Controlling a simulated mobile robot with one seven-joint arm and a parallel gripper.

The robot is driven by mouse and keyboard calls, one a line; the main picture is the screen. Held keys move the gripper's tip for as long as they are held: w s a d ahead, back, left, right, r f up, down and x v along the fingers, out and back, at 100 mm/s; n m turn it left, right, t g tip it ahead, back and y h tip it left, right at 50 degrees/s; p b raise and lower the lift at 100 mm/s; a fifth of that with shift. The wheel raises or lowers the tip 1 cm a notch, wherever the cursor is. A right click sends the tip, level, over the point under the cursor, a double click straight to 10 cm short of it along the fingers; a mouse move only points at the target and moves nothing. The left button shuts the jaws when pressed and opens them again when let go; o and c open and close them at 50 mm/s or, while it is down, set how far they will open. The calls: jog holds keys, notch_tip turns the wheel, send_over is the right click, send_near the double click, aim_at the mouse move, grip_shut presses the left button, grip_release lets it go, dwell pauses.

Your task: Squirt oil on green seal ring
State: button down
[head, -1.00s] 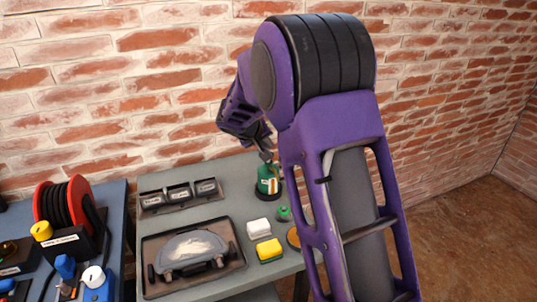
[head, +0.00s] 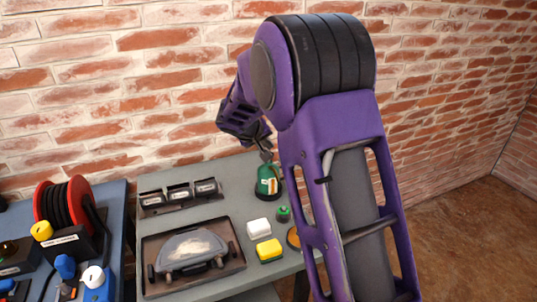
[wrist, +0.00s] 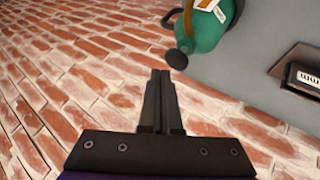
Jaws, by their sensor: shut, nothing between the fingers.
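The green oil can (head: 268,182), with a white and orange label, stands at the back right of the grey table. In the wrist view the green can (wrist: 212,30) shows at the top, with a dark round knob (wrist: 177,59) beside it. My gripper (head: 266,155) is just above the can in the head view. In the wrist view my gripper (wrist: 161,74) is shut and empty, its tips close to the knob; I cannot tell whether they touch. A small green item (head: 283,214) sits in front of the can. I cannot make out a green seal ring for certain.
A dark tray (head: 150,289) with a grey-handled item, a rack of small labelled blocks (head: 179,195), a white block (head: 259,228) and a yellow block (head: 269,250) are on the table. A brick wall (head: 170,90) stands close behind. A red cable reel (head: 48,203) is at left.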

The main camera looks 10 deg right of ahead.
jog(key=shift+f+b, duration=0.2)
jog(key=shift+b, duration=0.1)
jog(key=shift+f+b, duration=0.25)
jog(key=shift+b, duration=0.25)
jog(key=shift+f+b, duration=0.95)
jog(key=shift+b, duration=0.15)
dwell(0.9)
jog(key=shift+r, duration=0.1)
jog(key=shift+r+p, duration=0.8)
jog(key=shift+r, duration=0.5)
jog(key=shift+r+p, duration=1.35)
jog(key=shift+r, duration=1.2)
jog(key=shift+a, duration=0.1)
